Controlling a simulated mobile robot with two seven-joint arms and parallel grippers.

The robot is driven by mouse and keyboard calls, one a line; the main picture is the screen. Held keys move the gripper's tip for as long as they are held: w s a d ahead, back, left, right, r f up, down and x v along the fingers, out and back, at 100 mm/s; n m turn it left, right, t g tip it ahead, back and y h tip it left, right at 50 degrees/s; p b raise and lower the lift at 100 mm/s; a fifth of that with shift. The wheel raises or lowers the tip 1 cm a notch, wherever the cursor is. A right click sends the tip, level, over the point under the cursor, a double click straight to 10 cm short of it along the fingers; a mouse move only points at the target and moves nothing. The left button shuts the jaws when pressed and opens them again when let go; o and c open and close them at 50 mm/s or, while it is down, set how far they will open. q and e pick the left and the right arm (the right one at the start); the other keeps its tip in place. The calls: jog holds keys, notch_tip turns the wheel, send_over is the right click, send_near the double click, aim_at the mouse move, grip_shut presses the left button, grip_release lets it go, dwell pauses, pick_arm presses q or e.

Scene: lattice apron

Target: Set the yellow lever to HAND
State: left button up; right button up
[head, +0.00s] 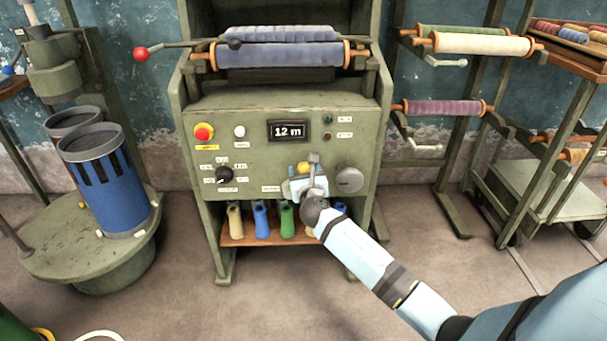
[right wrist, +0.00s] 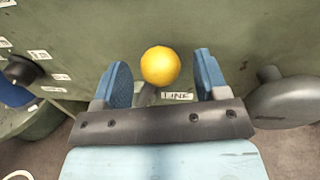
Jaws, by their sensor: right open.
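The yellow lever's round knob (head: 303,166) shows on the right half of the green machine panel. In the right wrist view, the yellow knob (right wrist: 160,64) sits between my finger pads with a gap on each side. A label reading LINE (right wrist: 177,96) is just below it. My right gripper (head: 302,174) is open in front of the panel, with its blue fingers (right wrist: 162,72) on either side of the knob. The lever's shaft is mostly hidden by the knob and gripper. A small label (head: 271,188) left of the lever is too small to read. My left gripper is out of view.
A grey round knob (head: 349,180) is close to the right of the lever. A black selector (head: 223,174), red button (head: 204,133) and display (head: 292,130) share the panel. Coloured spools (head: 261,220) stand on a shelf below. A blue can (head: 108,185) stands at left.

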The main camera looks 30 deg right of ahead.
jog(key=shift+x, duration=0.85)
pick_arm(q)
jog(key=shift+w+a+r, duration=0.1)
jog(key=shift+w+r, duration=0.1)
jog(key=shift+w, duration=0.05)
pick_arm(e)
jog(key=shift+w+d, duration=0.1)
jog(key=shift+w, duration=0.05)
